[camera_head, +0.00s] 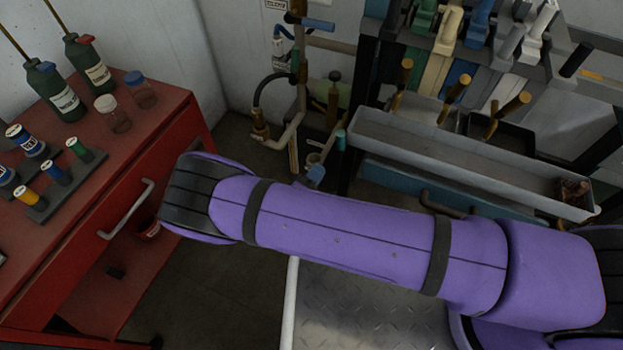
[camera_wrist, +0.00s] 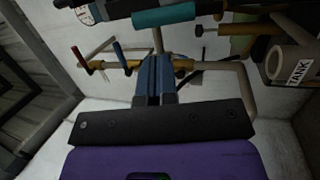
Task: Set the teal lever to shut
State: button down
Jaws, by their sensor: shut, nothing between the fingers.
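A thick teal grip (camera_wrist: 163,15), which looks like the teal lever's handle, lies crosswise near the top of the wrist view. In the head view a small teal piece (camera_head: 341,140) shows by the pipes, just left of the grey trough; I cannot tell for sure that it is the same part. My gripper (camera_wrist: 154,62) shows in the wrist view with its blue-grey fingers together and empty. Its tips point toward the pipework, below the teal grip in the picture and apart from it. The lever's pivot and any position marks cannot be made out.
Brass pipework with a red-handled lever (camera_wrist: 79,56) and a blue-handled lever (camera_wrist: 120,54) is close to the fingers. A tank-labelled pipe (camera_wrist: 296,68) is at right. The head view shows a grey trough (camera_head: 450,160) and a red cabinet (camera_head: 165,150) with bottles.

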aim_at(338, 143)
jog(key=x, duration=0.8)
jog(key=shift+w+d, duration=0.15)
jog(key=shift+w, duration=0.15)
jog(key=shift+r, duration=0.1)
jog(key=shift+w+d+r+g+y, duration=0.25)
jog(key=shift+w+r, duration=0.1)
jog(key=shift+w, duration=0.2)
jog(key=shift+w+d+r+g+y, duration=0.15)
jog(key=shift+w+r+y, duration=0.15)
jog(key=shift+w, duration=0.3)
